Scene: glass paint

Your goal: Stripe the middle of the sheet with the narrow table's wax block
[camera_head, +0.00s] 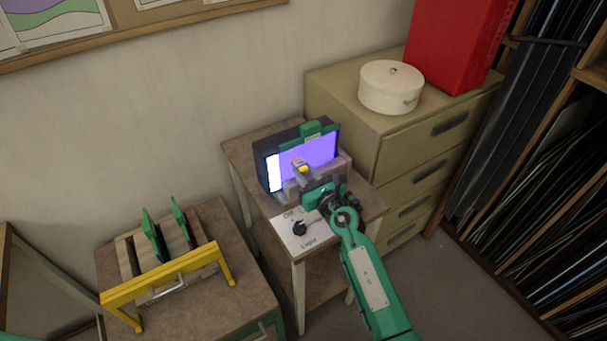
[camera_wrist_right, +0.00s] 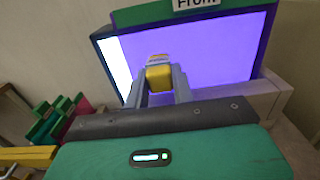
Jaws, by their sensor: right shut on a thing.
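The lit sheet (camera_head: 315,151) stands upright on the narrow table (camera_head: 243,142), glowing violet with a white strip at its left side. It fills much of the right wrist view (camera_wrist_right: 215,50). My right gripper (camera_head: 303,169) is in front of the sheet and shut on a yellow wax block (camera_head: 299,163). The block also shows between the fingers in the right wrist view (camera_wrist_right: 159,78). I cannot tell whether the block touches the sheet. My left gripper is not in view.
A panel marked Light with a black knob (camera_head: 299,228) is on the table's front. A wooden box with green-handled pieces (camera_head: 154,236) and a yellow bar (camera_head: 165,275) stands on the left table. A drawer cabinet (camera_head: 425,150) is at the right, with a round white box (camera_head: 390,88) and a red box on top.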

